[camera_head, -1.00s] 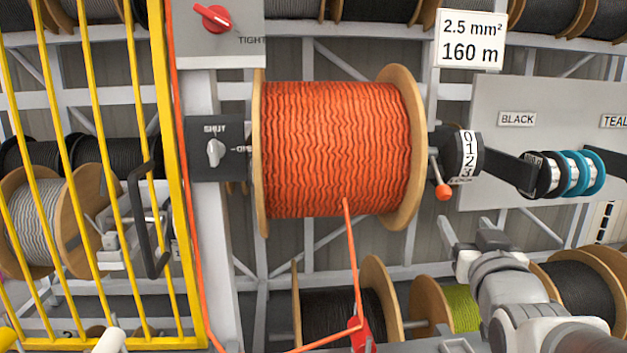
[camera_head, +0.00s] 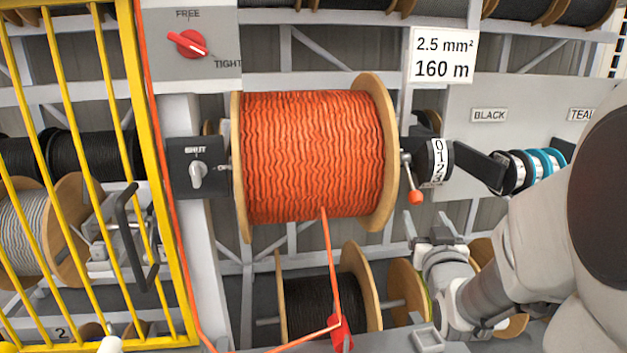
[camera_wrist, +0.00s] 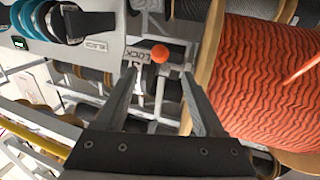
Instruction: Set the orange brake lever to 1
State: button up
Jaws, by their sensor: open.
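The orange brake lever knob (camera_head: 416,197) sits at the end of a short metal arm that hangs down beside the black numbered drum (camera_head: 437,160), marked 0 to 3, right of the orange cable reel (camera_head: 312,155). I cannot tell exactly which number the lever points to. My gripper (camera_head: 437,226) is open and empty, just below and slightly right of the knob. In the wrist view, the knob (camera_wrist: 160,53) appears between and beyond the fingertips of my gripper (camera_wrist: 160,80), with no contact visible. The word LOCK shows behind it.
The reel's wooden flange (camera_wrist: 207,55) is close to one finger. A red FREE/TIGHT knob (camera_head: 188,43), a SHUT switch (camera_head: 197,174) and a yellow barred gate (camera_head: 150,200) stand left.

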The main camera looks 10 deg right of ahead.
aim_at(417, 200)
jog(key=shift+w+r+p, duration=0.15)
jog(key=shift+r+p, duration=0.05)
jog(key=shift+p, duration=0.7)
jog(key=x, duration=0.8)
jog(key=shift+w+d+f, duration=0.1)
jog(key=shift+w+f, duration=0.15)
jog(key=shift+w, duration=0.1)
grip_shut()
dwell(0.3)
